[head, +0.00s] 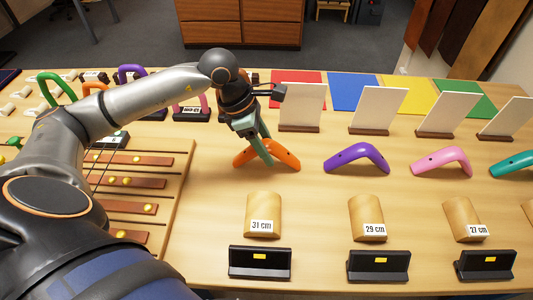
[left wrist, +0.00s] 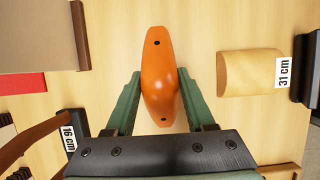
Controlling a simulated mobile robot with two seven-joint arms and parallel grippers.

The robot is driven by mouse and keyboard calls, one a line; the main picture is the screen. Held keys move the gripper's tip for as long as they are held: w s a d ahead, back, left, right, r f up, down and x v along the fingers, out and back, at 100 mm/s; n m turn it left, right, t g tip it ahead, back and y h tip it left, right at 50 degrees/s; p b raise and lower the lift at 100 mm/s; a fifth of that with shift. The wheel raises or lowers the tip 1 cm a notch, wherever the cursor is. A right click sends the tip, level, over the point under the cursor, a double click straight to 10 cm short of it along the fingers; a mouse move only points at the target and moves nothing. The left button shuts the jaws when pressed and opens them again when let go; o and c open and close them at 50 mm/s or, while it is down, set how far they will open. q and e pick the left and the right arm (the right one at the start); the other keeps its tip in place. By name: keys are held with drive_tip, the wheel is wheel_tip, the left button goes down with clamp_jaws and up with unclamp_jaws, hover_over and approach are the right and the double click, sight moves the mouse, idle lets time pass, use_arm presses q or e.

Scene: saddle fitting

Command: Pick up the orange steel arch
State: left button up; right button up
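The orange steel arch (head: 283,157) lies on the table in front of my left arm in the head view. In the left wrist view the orange arch (left wrist: 157,70) runs up the middle of the picture, with a dark hole near each end. My left gripper (head: 268,158) reaches down to the arch from above. My right gripper is not in view.
Purple (head: 357,156), pink (head: 442,162) and teal (head: 514,165) arches lie to the right. Wooden blocks, such as the 31 cm block (head: 262,213), and black stands (head: 260,262) are in front. White panels (head: 302,106) stand behind. A wooden rack (head: 187,170) is at left.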

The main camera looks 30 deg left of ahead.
sight(274, 147)
use_arm(q)
clamp_jaws()
drive_tip(key=shift+r, duration=0.1)
idle(0.4)
drive_tip(key=shift+r, duration=0.4)
wheel_tip(274, 147, up, 3)
drive_tip(key=shift+s+f, duration=0.1)
drive_tip(key=s+d+r, duration=0.6)
drive_tip(key=s+r, duration=0.3)
drive_tip(key=s, duration=0.3)
drive_tip(key=shift+s+b, duration=0.15)
drive_tip(key=shift+b, duration=0.15)
